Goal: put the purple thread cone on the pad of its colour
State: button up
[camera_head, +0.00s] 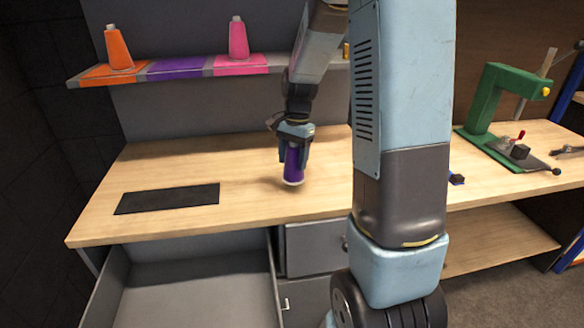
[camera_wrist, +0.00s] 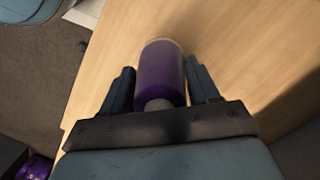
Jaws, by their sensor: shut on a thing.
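The purple thread cone (camera_head: 293,166) is in my gripper (camera_head: 294,150), which is shut on it just above the wooden workbench. The cone is upright, its pale wide base down; I cannot tell whether the base touches the bench. In the wrist view the purple cone (camera_wrist: 161,75) lies between the two fingers of my gripper (camera_wrist: 160,88). The purple pad (camera_head: 180,67) is on the shelf at the upper left, between an orange pad (camera_head: 108,73) and a pink pad (camera_head: 240,64). The purple pad is bare.
An orange cone (camera_head: 119,48) and a pink cone (camera_head: 238,38) stand on their pads. A black mat (camera_head: 168,198) lies on the workbench (camera_head: 240,205). A drawer (camera_head: 195,295) is open below. A green clamp machine (camera_head: 492,105) stands at right. My arm hides part of the bench.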

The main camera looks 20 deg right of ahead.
aim_at(293, 167)
jog(key=shift+w+f, duration=0.2)
jog(key=shift+f, duration=1.6)
jog(key=o, duration=1.2)
